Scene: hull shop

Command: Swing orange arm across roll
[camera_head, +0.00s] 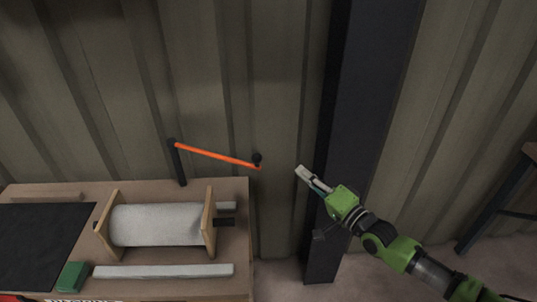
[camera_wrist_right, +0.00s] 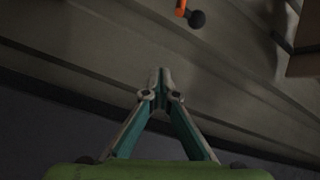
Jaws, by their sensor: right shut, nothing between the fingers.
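The orange arm (camera_head: 215,155) is a thin bar joined at its left end to the top of a dark post (camera_head: 180,163) at the bench's back edge. It points right, past the bench's right end, and ends in a black knob (camera_head: 257,158). The white roll (camera_head: 156,224) lies between two wooden end plates, in front of and left of the post. My right gripper (camera_head: 299,170) is shut and empty, to the right of the knob and apart from it. In the right wrist view the knob (camera_wrist_right: 197,19) shows at the top, beyond the shut fingertips (camera_wrist_right: 160,73). My left gripper is not in view.
The wooden bench (camera_head: 200,289) also carries a black mat (camera_head: 40,240), a green block (camera_head: 72,276) and a long pale bar (camera_head: 165,271). A dark steel column (camera_head: 362,110) stands behind my right arm, against the corrugated wall. A table edge shows at far right.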

